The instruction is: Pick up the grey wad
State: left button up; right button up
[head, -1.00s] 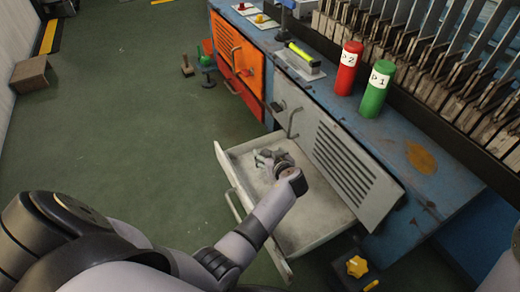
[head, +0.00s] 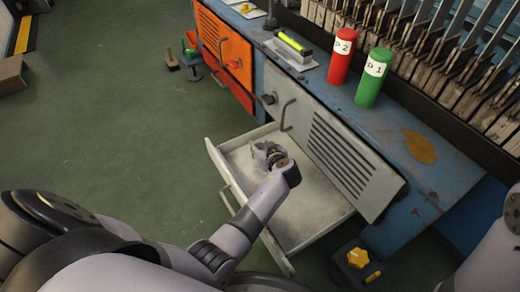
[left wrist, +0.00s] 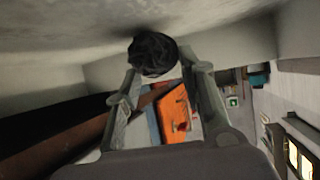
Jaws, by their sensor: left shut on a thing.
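The grey wad (left wrist: 153,53) is a dark, crumpled round lump in the left wrist view. It sits between the fingertips of my left gripper (left wrist: 158,68), which is shut on it. In the head view my left gripper (head: 262,152) reaches into the open drawer (head: 318,205), near its far left part. The wad cannot be made out there, hidden by the gripper and wrist. I cannot tell whether the wad touches the drawer's pale, dusty floor. My right gripper is out of view; only part of my right arm shows at the right edge.
Red (head: 341,56) and green (head: 373,78) cylinders stand on the blue bench (head: 400,155) above. An orange cabinet (head: 224,50) is to the left. The green floor (head: 110,110) at left is mostly clear.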

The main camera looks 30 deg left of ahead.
pick_arm(q)
jog(key=shift+c, duration=1)
